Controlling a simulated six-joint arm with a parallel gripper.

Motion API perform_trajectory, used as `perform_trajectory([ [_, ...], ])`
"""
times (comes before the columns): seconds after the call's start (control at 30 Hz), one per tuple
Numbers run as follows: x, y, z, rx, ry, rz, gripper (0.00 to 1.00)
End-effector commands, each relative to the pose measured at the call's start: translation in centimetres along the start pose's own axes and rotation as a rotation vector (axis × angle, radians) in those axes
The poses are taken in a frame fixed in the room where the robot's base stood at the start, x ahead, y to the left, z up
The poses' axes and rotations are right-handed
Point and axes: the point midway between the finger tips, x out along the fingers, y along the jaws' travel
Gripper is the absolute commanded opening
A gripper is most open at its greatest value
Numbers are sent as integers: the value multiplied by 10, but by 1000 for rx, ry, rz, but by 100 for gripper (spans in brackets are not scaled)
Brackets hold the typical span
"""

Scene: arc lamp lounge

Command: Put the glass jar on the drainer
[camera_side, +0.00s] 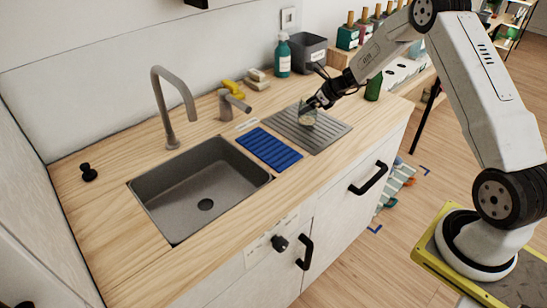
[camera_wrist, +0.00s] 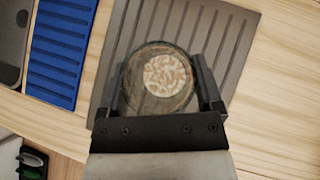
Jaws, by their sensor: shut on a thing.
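My gripper (camera_wrist: 160,100) is shut on the glass jar (camera_wrist: 168,76), with one finger on each side of it. In the wrist view the jar is seen from above, clear-walled with a pale speckled disc inside its round outline. The jar (camera_side: 307,115) also shows in the side view, at the fingertips of my gripper (camera_side: 314,103). The grey ridged drainer (camera_side: 328,135) lies under the jar on the wooden counter; it fills the middle of the wrist view (camera_wrist: 235,40). I cannot tell whether the jar touches the drainer.
A blue ridged mat (camera_side: 268,149) lies left of the drainer, beside the sink (camera_side: 190,190) with its tall tap (camera_side: 168,105). A teal bottle (camera_side: 283,56), a grey bin (camera_side: 307,50) and a green bottle (camera_side: 374,87) stand behind and to the right.

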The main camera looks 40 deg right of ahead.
Motion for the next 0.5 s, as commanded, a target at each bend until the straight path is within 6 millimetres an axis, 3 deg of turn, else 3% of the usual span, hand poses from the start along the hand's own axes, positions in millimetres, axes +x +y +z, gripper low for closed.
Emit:
perform_trajectory([
  [0.5, 7, 0, -6, -1, -1, -1, 0],
])
